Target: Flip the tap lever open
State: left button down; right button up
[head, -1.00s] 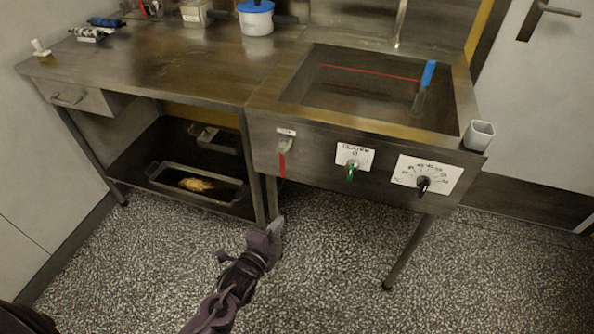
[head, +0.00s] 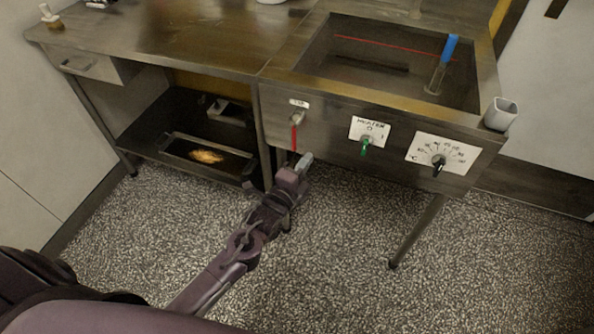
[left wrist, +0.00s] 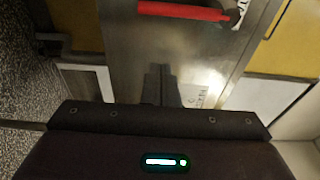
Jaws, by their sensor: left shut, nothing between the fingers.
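The tap (head: 297,118) sits on the front panel of the steel tank, under a small label. Its red lever (head: 294,138) hangs straight down. My left gripper (head: 305,160) is just below and slightly right of the lever's lower end in the head view. In the left wrist view the red lever (left wrist: 185,11) lies across the top of the picture, and the shut, empty fingers (left wrist: 160,72) point toward the panel, apart from the lever. My right gripper is not in view.
Right of the tap are the green heater knob (head: 365,146) and a black dial (head: 438,161). The tank (head: 330,95) holds a blue-topped tube (head: 447,55). A tray (head: 180,147) lies on the lower shelf to the left. The floor under the tank is clear except for a leg.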

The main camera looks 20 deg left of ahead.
aim_at(322, 138)
pick_arm(q)
jog(key=w, duration=0.4)
jog(key=shift+d, duration=0.35)
jog(key=a, duration=0.3)
jog(key=shift+s+a, duration=0.1)
jog(key=shift+a, duration=0.3)
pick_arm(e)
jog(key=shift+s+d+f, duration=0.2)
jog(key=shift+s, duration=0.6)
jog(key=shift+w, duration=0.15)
pick_arm(q)
jog(key=shift+a+m+p, duration=0.3)
jog(key=shift+m+p, duration=0.1)
jog(key=shift+p, duration=0.45)
